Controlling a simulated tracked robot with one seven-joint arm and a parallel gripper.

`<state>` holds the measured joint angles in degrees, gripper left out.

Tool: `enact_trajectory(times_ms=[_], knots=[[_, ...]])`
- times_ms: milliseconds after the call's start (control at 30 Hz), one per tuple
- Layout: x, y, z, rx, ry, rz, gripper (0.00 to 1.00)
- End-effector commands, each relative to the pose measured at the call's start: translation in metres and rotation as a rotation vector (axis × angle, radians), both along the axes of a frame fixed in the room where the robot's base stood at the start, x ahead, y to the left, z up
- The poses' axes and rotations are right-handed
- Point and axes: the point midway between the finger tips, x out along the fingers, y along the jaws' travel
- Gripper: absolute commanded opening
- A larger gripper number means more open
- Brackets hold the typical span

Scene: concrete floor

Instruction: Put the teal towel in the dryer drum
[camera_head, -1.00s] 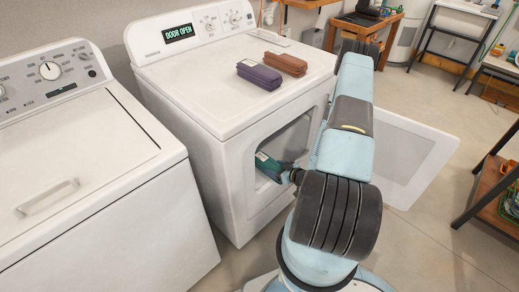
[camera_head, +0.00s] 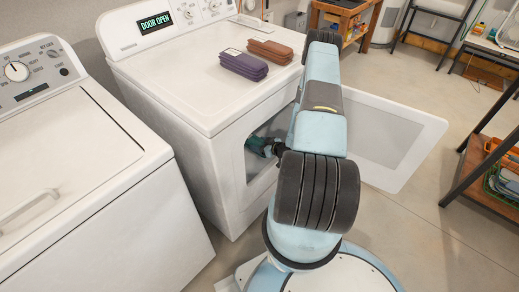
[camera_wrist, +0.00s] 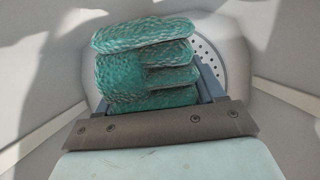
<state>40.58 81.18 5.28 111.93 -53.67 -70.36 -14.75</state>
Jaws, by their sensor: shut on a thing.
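The teal towel (camera_wrist: 150,72) is folded in several layers and fills the middle of the wrist view. My gripper (camera_wrist: 155,100) is shut on it and holds it inside the pale dryer drum (camera_wrist: 285,75), facing a wall with small round holes. In the head view only a little of the towel (camera_head: 257,145) shows through the dryer opening. My arm reaches in there, and much of the gripper and towel is hidden. The dryer (camera_head: 185,125) has its door (camera_head: 385,150) open to the right.
A purple folded towel (camera_head: 243,65) and a brown one (camera_head: 271,51) lie on the dryer's top. A washer (camera_head: 70,165) with a closed lid stands to the left. The display (camera_head: 155,23) reads DOOR OPEN. A shelf (camera_head: 490,165) stands at the right. Floor between is clear.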

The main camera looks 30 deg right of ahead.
Motion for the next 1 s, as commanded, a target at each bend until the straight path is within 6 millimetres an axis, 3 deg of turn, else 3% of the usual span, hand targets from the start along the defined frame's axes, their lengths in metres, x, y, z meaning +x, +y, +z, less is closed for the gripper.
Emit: enact_trajectory(times_ms=[133, 467, 700, 900, 933, 1000], knots=[[0.015, -0.007, -0.020, -0.001, -0.002, 0.001, 0.28], [0.028, -0.013, -0.037, -0.001, -0.001, -0.001, 0.28], [0.027, -0.013, -0.064, -0.001, -0.001, -0.001, 0.28], [0.027, -0.013, -0.065, -0.001, -0.001, -0.001, 0.28], [0.027, -0.013, -0.065, -0.001, 0.000, -0.001, 0.69], [0.027, -0.013, -0.065, -0.001, 0.000, -0.001, 0.76]])
